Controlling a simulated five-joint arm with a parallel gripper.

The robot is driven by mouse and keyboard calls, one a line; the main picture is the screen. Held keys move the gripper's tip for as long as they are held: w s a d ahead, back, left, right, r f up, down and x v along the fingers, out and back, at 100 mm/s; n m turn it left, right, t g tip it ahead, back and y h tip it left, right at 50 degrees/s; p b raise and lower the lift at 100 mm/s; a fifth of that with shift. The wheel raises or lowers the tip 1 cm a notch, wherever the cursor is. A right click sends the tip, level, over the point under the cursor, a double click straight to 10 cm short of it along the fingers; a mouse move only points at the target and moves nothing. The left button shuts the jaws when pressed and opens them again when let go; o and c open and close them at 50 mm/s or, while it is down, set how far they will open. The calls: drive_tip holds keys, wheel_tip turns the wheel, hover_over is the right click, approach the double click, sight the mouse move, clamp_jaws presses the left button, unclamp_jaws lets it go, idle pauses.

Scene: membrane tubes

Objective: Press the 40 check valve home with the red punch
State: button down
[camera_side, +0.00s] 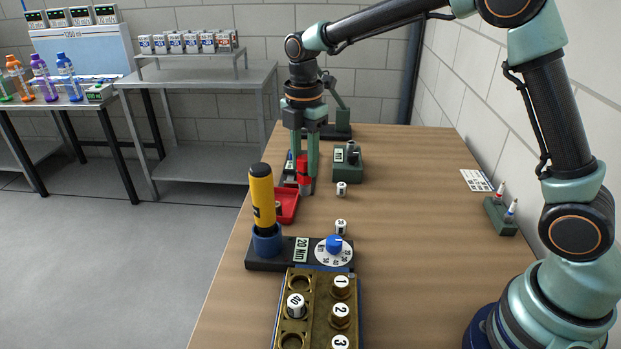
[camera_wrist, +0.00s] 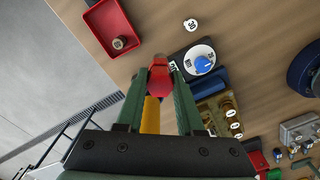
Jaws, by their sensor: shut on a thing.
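My gripper (camera_side: 307,180) is shut on the red punch (camera_side: 304,172) and holds it upright above the far part of the table. The punch also shows between the fingers in the wrist view (camera_wrist: 160,78). The valve with a white cap that seems to read 40 (camera_side: 296,306) sits in the left row of the brass block (camera_side: 319,318), in the near foreground. Its cap stands above the block's top. The gripper and punch are well beyond it, apart from it. How deep the valve sits is hard to tell.
Numbered plugs stand in the block's right row. Behind it is the 20 Nm base (camera_side: 285,262) with a blue knob (camera_side: 334,243) and a yellow-handled tool (camera_side: 262,195). A red tray (camera_wrist: 88,22) and loose valves (camera_side: 341,227) lie near the gripper. The table's right side is mostly clear.

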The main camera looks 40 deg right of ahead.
wheel_tip(320, 180, up, 8)
drive_tip(key=shift+f, duration=0.25)
drive_tip(key=s+a+f+n, duration=0.2)
drive_tip(key=s+a+n, duration=0.7)
drive_tip(key=s+a, duration=0.8)
drive_tip(key=shift+s+a+f, duration=0.15)
drive_tip(key=shift+s+f, duration=0.2)
drive_tip(key=shift+s, duration=0.7)
drive_tip(key=shift+f, duration=2.2)
